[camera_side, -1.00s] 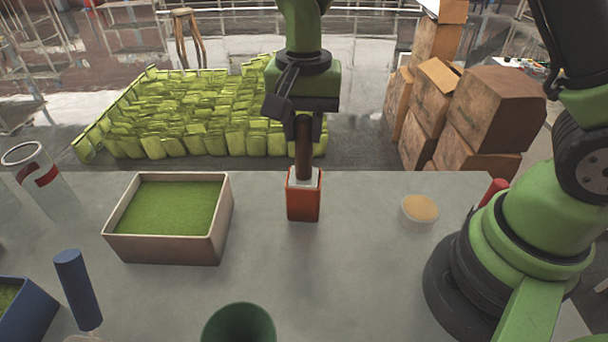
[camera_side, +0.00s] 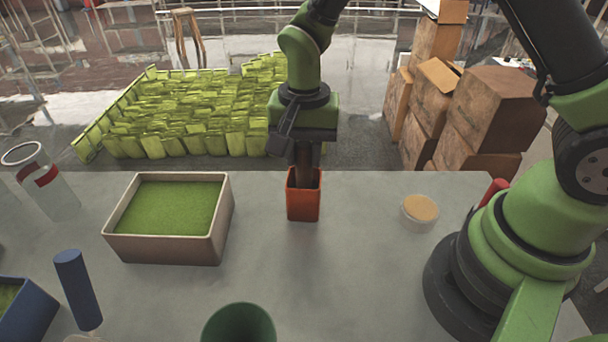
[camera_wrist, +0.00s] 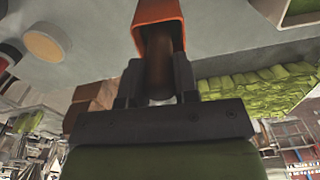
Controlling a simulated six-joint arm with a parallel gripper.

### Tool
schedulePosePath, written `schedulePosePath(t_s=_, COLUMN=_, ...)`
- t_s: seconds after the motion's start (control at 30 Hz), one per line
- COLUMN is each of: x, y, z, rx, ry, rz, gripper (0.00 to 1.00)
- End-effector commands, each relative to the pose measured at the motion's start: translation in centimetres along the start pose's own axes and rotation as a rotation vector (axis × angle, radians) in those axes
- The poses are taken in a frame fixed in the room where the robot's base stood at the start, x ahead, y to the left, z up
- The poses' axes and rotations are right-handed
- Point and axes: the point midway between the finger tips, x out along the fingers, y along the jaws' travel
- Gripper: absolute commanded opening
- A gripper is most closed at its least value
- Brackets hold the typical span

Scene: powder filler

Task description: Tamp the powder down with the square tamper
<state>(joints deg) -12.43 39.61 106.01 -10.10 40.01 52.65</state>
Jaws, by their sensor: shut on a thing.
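The square tamper (camera_side: 304,176) has a dark brown handle, held upright in my gripper (camera_side: 304,152). Its lower end is down inside the open orange square container (camera_side: 304,207) on the table, so its foot and any powder in there are hidden. In the wrist view my gripper (camera_wrist: 158,85) is shut on the brown handle (camera_wrist: 158,62), which runs into the mouth of the orange container (camera_wrist: 158,13).
A pinkish tray of green powder (camera_side: 218,240) stands left of the container. A small round dish (camera_side: 419,212) is at the right. A blue-handled tool (camera_side: 78,288), a blue tray (camera_side: 40,318) and a green round container (camera_side: 238,325) stand nearer. A clear jar (camera_side: 50,190) is far left.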

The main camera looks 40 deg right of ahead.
Motion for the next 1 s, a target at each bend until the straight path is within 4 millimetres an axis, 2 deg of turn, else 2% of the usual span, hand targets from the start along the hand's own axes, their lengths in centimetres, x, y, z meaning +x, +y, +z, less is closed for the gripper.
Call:
schedulePosePath(t_s=0.17, x=-0.4, y=-0.1, z=0.0, rx=-0.001, ry=0.001, rz=-0.002, gripper=0.07)
schedulePosePath(t_s=0.73, x=-4.5, y=-0.1, z=0.0, rx=-0.001, ry=0.002, rz=-0.003, gripper=0.07)
schedulePosePath(t_s=1.0, x=-5.1, y=0.0, z=0.0, rx=0.000, ry=0.001, rz=-0.001, gripper=0.07)
